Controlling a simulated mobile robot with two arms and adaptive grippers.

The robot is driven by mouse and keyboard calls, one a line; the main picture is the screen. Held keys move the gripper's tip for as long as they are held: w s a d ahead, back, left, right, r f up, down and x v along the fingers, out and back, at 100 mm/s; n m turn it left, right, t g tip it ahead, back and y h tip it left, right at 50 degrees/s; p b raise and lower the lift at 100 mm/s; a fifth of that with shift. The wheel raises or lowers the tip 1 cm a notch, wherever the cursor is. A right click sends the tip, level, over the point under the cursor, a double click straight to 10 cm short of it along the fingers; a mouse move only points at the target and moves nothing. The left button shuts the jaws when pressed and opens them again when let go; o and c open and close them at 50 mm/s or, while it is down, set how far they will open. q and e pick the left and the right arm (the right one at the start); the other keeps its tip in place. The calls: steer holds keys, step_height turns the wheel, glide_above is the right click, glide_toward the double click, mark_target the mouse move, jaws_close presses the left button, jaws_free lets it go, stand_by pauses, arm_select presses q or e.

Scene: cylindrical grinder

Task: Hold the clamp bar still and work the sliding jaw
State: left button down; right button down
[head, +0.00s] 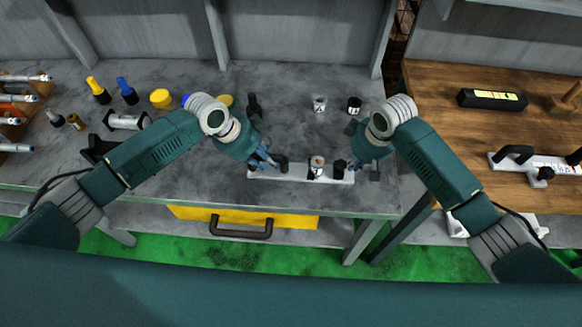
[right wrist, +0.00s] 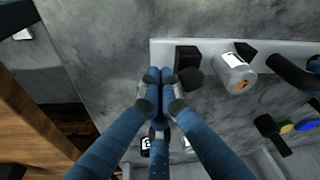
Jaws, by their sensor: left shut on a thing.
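The clamp bar (head: 262,173) is a long pale bar lying near the bench's front edge. A curved black handle (head: 281,162) rises near its left end. My left gripper (head: 263,157) is shut on this handle. A pale cylinder (head: 317,165) with a label stands on the bar, beside black blocks. The sliding jaw seems to be the black block (head: 340,168) near the right end; it also shows in the right wrist view (right wrist: 187,55), with a round black knob. My right gripper (right wrist: 158,85) has its blue fingertips together beside the jaw, with nothing seen between them.
Small pots (head: 319,103), bottles (head: 127,91) and a yellow lid (head: 160,98) stand further back. A yellow drawer (head: 190,213) with a dark handle is below the bench. A wooden table (head: 450,140) is to the right. Grey bench around the bar is mostly free.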

mark_target(350, 173)
arm_select(q)
steer(key=shift+w, duration=0.1)
arm_select(e)
steer(key=shift+f, duration=1.5)
stand_by(0.3)
steer(key=shift+r, duration=0.15)
steer(key=shift+r, duration=1.65)
